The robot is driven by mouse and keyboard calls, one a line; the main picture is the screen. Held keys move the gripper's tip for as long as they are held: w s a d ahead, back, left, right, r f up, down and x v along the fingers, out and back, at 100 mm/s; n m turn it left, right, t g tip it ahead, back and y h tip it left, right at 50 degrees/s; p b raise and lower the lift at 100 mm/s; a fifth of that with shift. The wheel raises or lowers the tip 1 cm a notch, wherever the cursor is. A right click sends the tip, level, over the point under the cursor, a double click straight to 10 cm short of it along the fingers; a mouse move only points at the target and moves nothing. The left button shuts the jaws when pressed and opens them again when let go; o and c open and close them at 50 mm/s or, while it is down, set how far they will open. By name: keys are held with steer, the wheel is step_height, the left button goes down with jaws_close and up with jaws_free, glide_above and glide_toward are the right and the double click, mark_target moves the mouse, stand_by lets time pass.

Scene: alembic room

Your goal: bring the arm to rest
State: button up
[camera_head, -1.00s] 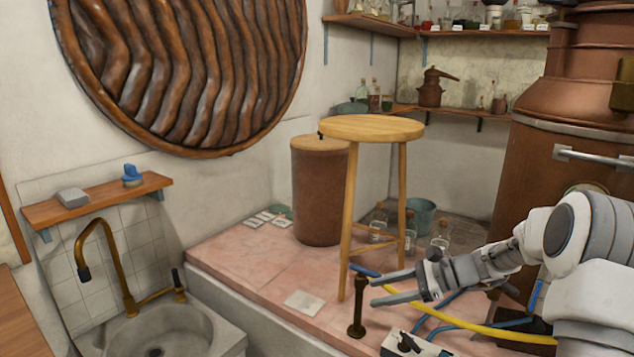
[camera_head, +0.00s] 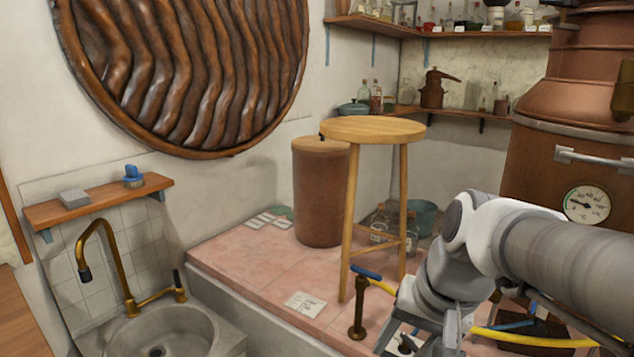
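My arm, white and grey, reaches in from the right edge in the head view and bends downward at its wrist, in front of the pink tiled platform (camera_head: 262,268). My gripper's fingers do not show clearly; the end of the arm runs down to the bottom edge of the picture. I cannot tell whether it is open or shut, or whether it holds anything. A brass post with a blue lever (camera_head: 358,318) stands just left of my wrist.
A wooden stool (camera_head: 372,130) and a brown lidded bin (camera_head: 320,195) stand on the platform. A large copper vessel (camera_head: 545,160) with a round gauge (camera_head: 587,204) is at the right. A yellow hose (camera_head: 520,338) runs below my arm. A sink (camera_head: 165,330) is at lower left.

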steer(key=s+d+n+t+h, duration=0.2)
steer(key=s+d+n+t, duration=0.15)
steer(key=s, duration=0.25)
step_height(320, 180, up, 15)
steer(key=p, duration=1.4)
steer(key=shift+a+r+g, duration=0.2)
steer(key=shift+a+g, duration=0.1)
steer(key=shift+g, duration=0.15)
steer(key=shift+s+d, duration=0.1)
steer(key=shift+d, duration=0.1)
